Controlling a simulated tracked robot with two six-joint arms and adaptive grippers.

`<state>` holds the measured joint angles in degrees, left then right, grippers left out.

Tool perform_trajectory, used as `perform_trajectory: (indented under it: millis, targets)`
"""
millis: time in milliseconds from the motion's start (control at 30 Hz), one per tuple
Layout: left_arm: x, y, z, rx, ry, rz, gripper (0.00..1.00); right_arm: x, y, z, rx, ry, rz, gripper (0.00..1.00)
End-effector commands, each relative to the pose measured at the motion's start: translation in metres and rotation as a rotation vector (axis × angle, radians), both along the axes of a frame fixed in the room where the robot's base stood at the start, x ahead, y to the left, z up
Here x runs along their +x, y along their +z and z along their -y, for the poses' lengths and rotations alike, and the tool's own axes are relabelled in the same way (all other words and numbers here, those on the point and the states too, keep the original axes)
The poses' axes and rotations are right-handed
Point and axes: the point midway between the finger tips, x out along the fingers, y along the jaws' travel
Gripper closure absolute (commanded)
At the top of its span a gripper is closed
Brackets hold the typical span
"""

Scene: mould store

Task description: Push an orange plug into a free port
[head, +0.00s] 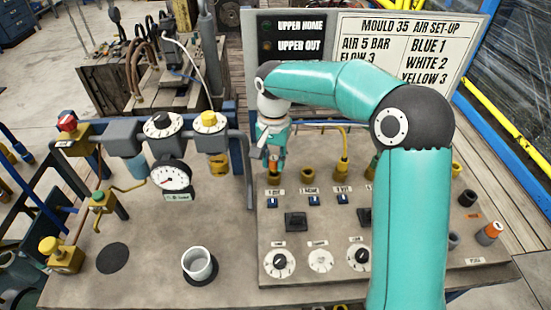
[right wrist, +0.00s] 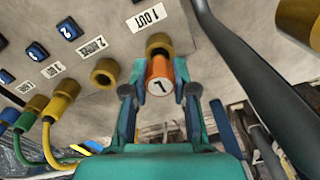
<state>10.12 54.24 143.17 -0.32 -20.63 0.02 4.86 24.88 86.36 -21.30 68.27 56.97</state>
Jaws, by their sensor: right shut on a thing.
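My right gripper (head: 273,152) points down at the left end of the port row and is shut on an orange plug (head: 274,164). In the right wrist view the orange plug (right wrist: 159,80), with a dark mark on its white end, sits between the two fingers (right wrist: 155,88). It lines up with the brass port (right wrist: 159,42) labelled 1 OUT; how deep it sits I cannot tell. The brass port labelled 2 HOME (right wrist: 105,72) beside it is empty; it also shows in the head view (head: 308,174). My left gripper is not in view.
A yellow plug with hose (head: 343,160) fills the third port. Another orange-topped piece (head: 490,232) stands at the panel's right. A white cup (head: 199,265), a gauge (head: 171,177) and valves stand left. My right arm hides part of the panel.

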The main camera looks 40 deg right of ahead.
Motion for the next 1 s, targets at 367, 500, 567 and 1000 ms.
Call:
perform_trajectory:
  millis: [367,500,567,1000]
  targets:
    - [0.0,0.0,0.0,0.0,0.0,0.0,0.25,0.0,-0.001,0.0,0.0,0.0,0.0,1.0]
    - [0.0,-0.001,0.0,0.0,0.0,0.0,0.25,0.0,-0.002,0.0,0.0,0.0,0.0,1.0]
    - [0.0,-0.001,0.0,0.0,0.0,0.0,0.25,0.0,-0.003,0.0,0.0,0.0,0.0,1.0]
    - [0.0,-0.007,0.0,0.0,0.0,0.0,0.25,0.0,-0.011,0.0,-0.001,0.0,-0.001,1.0]
